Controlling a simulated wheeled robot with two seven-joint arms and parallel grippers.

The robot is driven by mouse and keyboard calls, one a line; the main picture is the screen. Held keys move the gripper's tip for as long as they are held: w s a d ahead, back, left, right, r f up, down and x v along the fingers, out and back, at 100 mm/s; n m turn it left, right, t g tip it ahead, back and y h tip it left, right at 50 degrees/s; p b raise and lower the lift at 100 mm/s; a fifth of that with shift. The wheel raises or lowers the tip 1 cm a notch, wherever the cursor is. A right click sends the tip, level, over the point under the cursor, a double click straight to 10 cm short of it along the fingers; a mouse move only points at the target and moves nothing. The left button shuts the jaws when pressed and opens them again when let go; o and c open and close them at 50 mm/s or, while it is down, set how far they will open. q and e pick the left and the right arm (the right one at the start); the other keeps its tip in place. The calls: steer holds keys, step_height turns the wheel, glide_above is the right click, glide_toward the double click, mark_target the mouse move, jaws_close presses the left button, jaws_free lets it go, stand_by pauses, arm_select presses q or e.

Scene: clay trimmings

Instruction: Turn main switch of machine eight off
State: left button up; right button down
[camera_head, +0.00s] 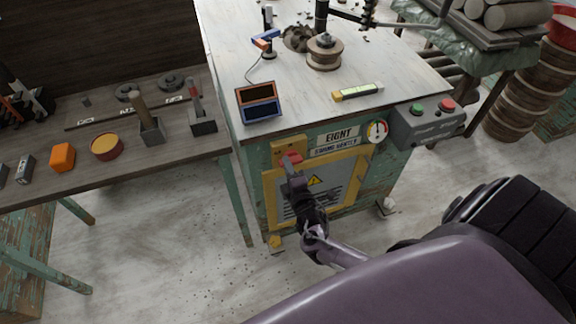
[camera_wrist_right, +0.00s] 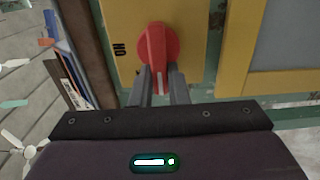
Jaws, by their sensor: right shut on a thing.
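Machine eight (camera_head: 240,155) is a worn green cabinet with a pale top and an "EIGHT" label (camera_head: 338,136). Its main switch is a red rotary knob (camera_head: 291,158) on a yellow plate (camera_head: 277,150) at the upper left of the front. In the right wrist view the red knob (camera_wrist_right: 157,45) stands upright on the yellow plate (camera_wrist_right: 188,50), with "ON" lettering to its left. My right gripper (camera_head: 290,168) is at the knob, its two fingers (camera_wrist_right: 158,80) shut on the knob's lower end. My left gripper is not in view.
A grey box with green and red buttons (camera_head: 430,120) juts from the cabinet's right, beside a gauge (camera_head: 377,130). A workbench with tools (camera_head: 100,165) stands close on the left. The floor in front (camera_head: 180,240) is clear apart from specks.

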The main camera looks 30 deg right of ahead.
stand_by(0.4)
steer(key=c, duration=1.4)
jaws_free()
steer(key=shift+s, duration=0.1)
steer(key=v, duration=0.7)
steer(key=shift+s+a, duration=0.15)
steer(key=shift+s, duration=0.15)
